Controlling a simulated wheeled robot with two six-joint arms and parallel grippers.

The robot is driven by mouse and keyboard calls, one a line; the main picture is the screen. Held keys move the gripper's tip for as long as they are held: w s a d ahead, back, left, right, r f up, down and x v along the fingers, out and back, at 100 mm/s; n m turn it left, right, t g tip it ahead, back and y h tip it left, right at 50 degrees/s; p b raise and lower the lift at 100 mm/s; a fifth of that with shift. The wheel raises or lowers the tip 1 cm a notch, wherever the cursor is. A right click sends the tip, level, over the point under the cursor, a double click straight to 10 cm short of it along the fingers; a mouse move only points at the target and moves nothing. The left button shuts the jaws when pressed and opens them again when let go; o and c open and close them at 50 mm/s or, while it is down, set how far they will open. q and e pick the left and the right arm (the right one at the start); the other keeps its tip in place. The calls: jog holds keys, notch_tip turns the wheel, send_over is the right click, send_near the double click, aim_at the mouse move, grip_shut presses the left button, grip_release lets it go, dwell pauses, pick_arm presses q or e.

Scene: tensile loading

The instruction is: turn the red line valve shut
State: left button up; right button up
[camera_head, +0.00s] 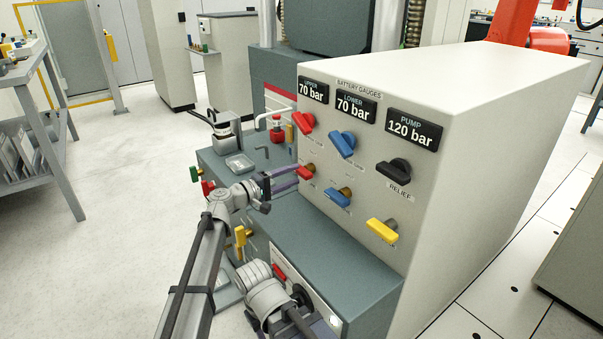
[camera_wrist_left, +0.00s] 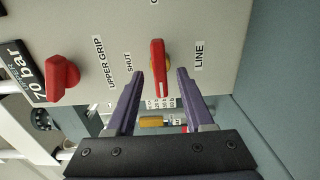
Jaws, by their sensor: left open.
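The red line valve (camera_head: 305,171) is a small red lever on the beige panel, below a larger red lever. In the left wrist view its red handle (camera_wrist_left: 158,66) stands lengthwise up the picture. The word LINE is to its right and SHUT to its left; a letter, cut off, is at the top edge. My left gripper (camera_head: 284,180) is open, in front of the panel. Its purple fingertips (camera_wrist_left: 160,74) are on either side of the handle, with a gap showing on each side. A grey arm part of mine at the bottom has a partly cut-off purple end (camera_head: 327,328).
Other levers crowd the panel: the red upper-grip one (camera_head: 303,123), blue ones (camera_head: 342,144) (camera_head: 337,197), black relief (camera_head: 393,169) and yellow (camera_head: 382,230). Displays above read 70, 70 and 120 bar. A green-grey bench (camera_head: 330,262) juts out below the panel.

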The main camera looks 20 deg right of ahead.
aim_at(298, 173)
pick_arm(q)
jog(key=x, duration=0.4)
grip_shut()
dwell(0.4)
